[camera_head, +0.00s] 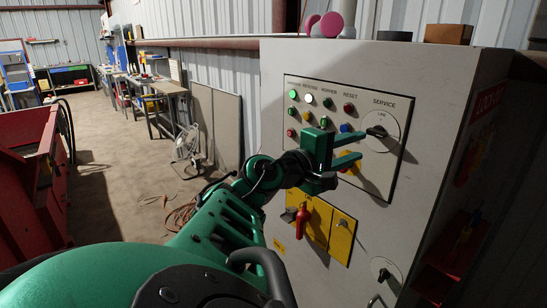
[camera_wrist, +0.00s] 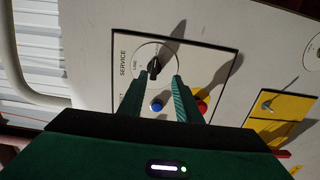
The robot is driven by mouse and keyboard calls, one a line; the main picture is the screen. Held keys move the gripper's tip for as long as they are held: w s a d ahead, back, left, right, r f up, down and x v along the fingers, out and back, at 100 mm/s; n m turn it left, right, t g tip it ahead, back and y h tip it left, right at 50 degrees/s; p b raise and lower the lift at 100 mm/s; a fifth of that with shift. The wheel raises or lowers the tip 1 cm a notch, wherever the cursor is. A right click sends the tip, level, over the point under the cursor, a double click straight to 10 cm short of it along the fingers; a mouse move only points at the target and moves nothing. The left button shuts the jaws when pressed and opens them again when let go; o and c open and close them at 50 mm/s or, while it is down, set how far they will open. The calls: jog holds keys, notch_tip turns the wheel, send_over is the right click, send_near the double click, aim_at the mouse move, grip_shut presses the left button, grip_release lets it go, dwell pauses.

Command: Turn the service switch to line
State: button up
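The service switch is a black knob (camera_head: 377,131) on a pale round dial at the upper right of the cabinet's control panel. The dial is marked SERVICE above, with a small LINE label at its top in the head view. The knob (camera_wrist: 154,66) also shows in the wrist view, just beyond the fingertips and nearer the left finger. Which mark it points to is too small to tell. My green gripper (camera_head: 361,146) is open and empty, its two fingers apart in front of the panel. The wrist view shows the open gripper (camera_wrist: 160,77) short of the knob.
The grey cabinet (camera_head: 400,230) carries several coloured buttons left of the dial. A blue button (camera_wrist: 156,106) shows between the fingers in the wrist view. A yellow plate with a red handle (camera_head: 302,218) is below. A smaller black knob (camera_head: 384,275) sits low on the cabinet.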

aim_at(373, 134)
jog(key=shift+t, duration=0.3)
jog(key=shift+w+a+r+x, duration=0.1)
jog(key=shift+w+x, duration=0.05)
jog(key=shift+x, duration=1.25)
jog(key=shift+w+a+r+x, duration=0.1)
jog(key=shift+x, duration=1.25)
jog(key=shift+w+a+r+x, duration=0.1)
jog(key=shift+w+x, duration=0.05)
jog(key=shift+x, duration=1.25)
grip_shut()
